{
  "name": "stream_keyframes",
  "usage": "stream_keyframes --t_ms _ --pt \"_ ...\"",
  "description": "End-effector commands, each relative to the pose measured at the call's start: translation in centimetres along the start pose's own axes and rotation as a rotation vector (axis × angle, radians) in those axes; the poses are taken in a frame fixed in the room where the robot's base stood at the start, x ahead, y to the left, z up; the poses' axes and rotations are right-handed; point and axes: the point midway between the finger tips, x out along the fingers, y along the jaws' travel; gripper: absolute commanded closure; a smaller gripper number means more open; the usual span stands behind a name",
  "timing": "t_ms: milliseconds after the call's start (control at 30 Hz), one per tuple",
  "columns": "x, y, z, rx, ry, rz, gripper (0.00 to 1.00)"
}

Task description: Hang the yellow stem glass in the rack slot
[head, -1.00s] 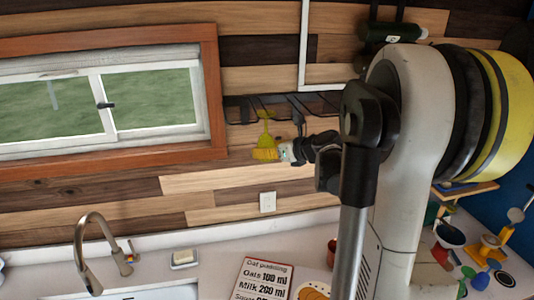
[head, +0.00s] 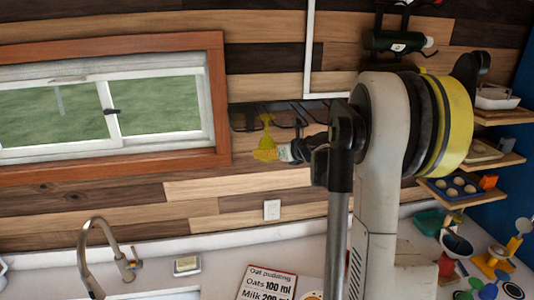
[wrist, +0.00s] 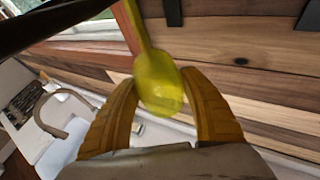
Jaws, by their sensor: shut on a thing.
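The yellow stem glass (head: 266,138) is upside down, its bowl low and its stem pointing up. My gripper (head: 268,155) is shut on the bowl; in the wrist view the two orange fingers (wrist: 160,90) press it from both sides. The dark rack (head: 300,108) is mounted on the wall to the right of the window. The glass's upper end overlaps the left part of the rack in the head view. A dark rack bar (wrist: 50,20) crosses the wrist view's upper left. The foot is out of the wrist view, and I cannot tell whether the stem is inside a slot.
The window frame (head: 221,100) is just left of the rack. A dark bottle (head: 395,41) is held on the wall above right. Below are the counter, a faucet (head: 97,240) and a recipe board (head: 267,285). Shelves (head: 470,190) stand at the right.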

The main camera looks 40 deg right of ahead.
Motion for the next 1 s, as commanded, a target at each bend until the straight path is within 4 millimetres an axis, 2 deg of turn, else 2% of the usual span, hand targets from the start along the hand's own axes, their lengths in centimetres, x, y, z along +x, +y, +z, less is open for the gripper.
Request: stream_keyframes --t_ms 367,400,467,500,833,1000 --pt "0.2 -0.1 0.0 0.0 0.0 0.0 0.82" --pt "0.2 -0.1 0.0 0.0 0.0 0.0 0.45" --pt "0.2 -0.1 0.0 0.0 0.0 0.0 0.27" --pt "0.2 -0.1 0.0 0.0 0.0 0.0 0.22" --pt "0.0 -0.1 -0.1 0.001 0.0 -0.001 0.22" --pt "-2.4 -0.2 0.0 0.002 -0.001 -0.002 0.22"
